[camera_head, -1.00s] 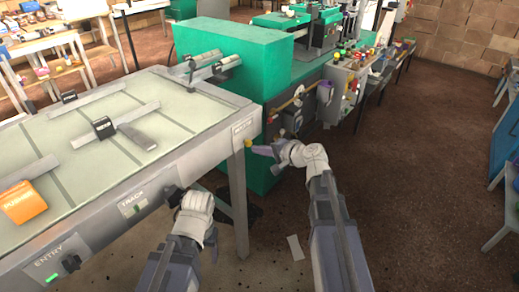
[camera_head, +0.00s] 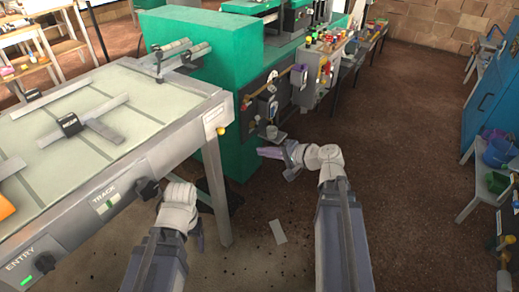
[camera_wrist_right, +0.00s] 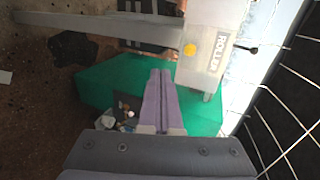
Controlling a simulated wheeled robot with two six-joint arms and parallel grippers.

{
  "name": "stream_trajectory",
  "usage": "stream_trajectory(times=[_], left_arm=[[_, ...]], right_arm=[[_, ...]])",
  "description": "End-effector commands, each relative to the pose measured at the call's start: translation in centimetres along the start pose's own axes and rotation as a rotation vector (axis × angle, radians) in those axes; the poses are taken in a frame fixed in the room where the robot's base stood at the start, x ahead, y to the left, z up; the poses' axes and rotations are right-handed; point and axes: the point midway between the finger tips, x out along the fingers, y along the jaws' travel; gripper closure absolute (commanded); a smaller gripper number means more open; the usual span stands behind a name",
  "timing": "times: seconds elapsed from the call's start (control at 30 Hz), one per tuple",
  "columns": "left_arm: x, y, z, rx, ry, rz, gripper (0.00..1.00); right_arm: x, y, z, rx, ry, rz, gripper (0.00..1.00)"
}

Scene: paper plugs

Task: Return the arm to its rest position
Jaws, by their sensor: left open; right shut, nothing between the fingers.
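My right gripper (camera_head: 265,152) is in the middle of the head view, in front of the green machine. Its purple fingers point left and are shut with nothing between them. In the right wrist view its fingers (camera_wrist_right: 158,95) lie side by side, with the green machine behind them. My left gripper (camera_head: 198,236) is low in the head view, beside the table leg. It is open, partly hidden by its own wrist, and I see nothing held in it.
A grey table (camera_head: 95,150) with control knobs stands at the left. The green machine (camera_head: 205,80) stands behind it. A white paper (camera_head: 278,232) lies on the floor. Blue cabinets (camera_head: 490,100) and a stool (camera_head: 485,190) stand at the right. The brown floor between is open.

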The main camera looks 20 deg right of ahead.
Motion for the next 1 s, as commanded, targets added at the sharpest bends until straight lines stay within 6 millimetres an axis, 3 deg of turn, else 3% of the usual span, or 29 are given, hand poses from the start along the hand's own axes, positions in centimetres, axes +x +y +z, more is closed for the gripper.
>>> stream_trajectory(times=[0.23,0.33,0.43,0.53,0.7,0.8,1.0], left_arm=[[-0.1,0.0,0.0,0.0,0.0,0.0,0.28],[-1.1,-0.1,0.1,0.0,0.0,0.0,0.28],[-3.4,-0.3,0.2,0.0,0.0,0.0,0.28],[-6.6,-0.6,0.4,0.0,0.0,0.0,0.28],[-11.6,-1.1,0.7,-0.001,0.0,0.0,0.28],[-14.2,-1.4,0.8,-0.001,0.0,0.0,0.28],[-17.8,-1.7,1.1,-0.001,0.0,0.0,0.28]], right_arm=[[0.0,0.0,0.1,-0.001,-0.002,0.001,1.0],[0.5,-0.6,1.3,-0.032,-0.033,0.037,1.0],[1.6,-1.3,4.9,-0.121,-0.124,0.14,1.0],[2.6,-1.7,9.9,-0.269,-0.258,0.3,1.0],[1.7,-1.6,17.3,-0.553,-0.481,0.596,1.0],[0.1,-1.9,20.2,-0.716,-0.584,0.761,1.0],[-3.1,-3.1,22.8,-0.972,-0.702,1.015,1.0]])
